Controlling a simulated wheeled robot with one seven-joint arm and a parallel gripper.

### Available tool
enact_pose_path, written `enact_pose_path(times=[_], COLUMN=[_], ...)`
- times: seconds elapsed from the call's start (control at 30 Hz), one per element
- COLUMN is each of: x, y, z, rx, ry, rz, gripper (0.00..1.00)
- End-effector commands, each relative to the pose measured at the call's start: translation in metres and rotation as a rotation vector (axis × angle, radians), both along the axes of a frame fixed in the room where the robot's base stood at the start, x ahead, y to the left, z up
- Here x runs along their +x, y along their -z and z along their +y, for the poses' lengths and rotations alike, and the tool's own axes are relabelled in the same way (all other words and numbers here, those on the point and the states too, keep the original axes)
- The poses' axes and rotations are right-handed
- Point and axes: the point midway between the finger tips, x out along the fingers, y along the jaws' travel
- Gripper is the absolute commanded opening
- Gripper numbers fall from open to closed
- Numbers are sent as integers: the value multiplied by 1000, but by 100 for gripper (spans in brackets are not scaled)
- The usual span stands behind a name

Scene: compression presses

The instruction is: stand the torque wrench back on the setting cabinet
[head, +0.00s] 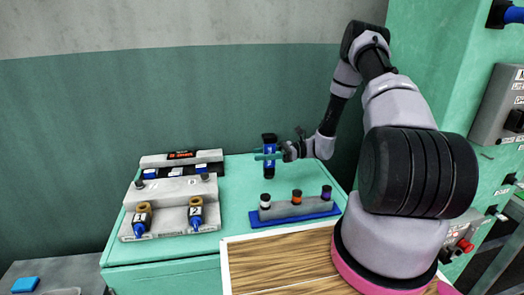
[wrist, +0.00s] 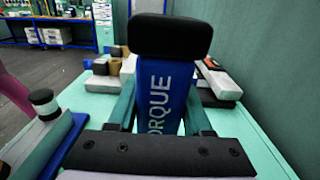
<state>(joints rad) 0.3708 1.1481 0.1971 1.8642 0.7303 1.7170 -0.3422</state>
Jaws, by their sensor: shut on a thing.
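The torque wrench (head: 269,166) is blue with a black top, and it stands upright over the green setting cabinet (head: 237,189). In the wrist view the torque wrench (wrist: 162,85) fills the middle, with "TORQUE" partly readable on its blue face. My gripper (head: 268,156) is shut on the wrench, with a teal finger on either side of it. The fingers also show in the wrist view (wrist: 160,118). The wrench's lower end appears close to the cabinet top, but I cannot tell whether it touches.
A grey fixture (head: 170,190) with two blue-and-brass pieces marked 1 and 2 stands on the cabinet's left. A blue-based rack (head: 293,211) with three capped pieces sits in front of the wrench. A wooden board (head: 280,262) lies nearer. Bare cabinet top lies between fixture and rack.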

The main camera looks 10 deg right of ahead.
Motion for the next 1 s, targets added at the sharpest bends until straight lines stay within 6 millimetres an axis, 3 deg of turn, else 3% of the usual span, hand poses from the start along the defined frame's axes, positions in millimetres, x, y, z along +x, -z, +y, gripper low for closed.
enact_pose_path(times=[0.27,0.67,0.7,0.77,1.0], x=[0,0,0,0,0], y=[34,38,39,39,39], z=[1,0,0,0,0], rx=[3,2,0,0,0], ry=[0,1,0,0,0], rz=[2,0,0,0,1], gripper=[0,0,57,80,80])
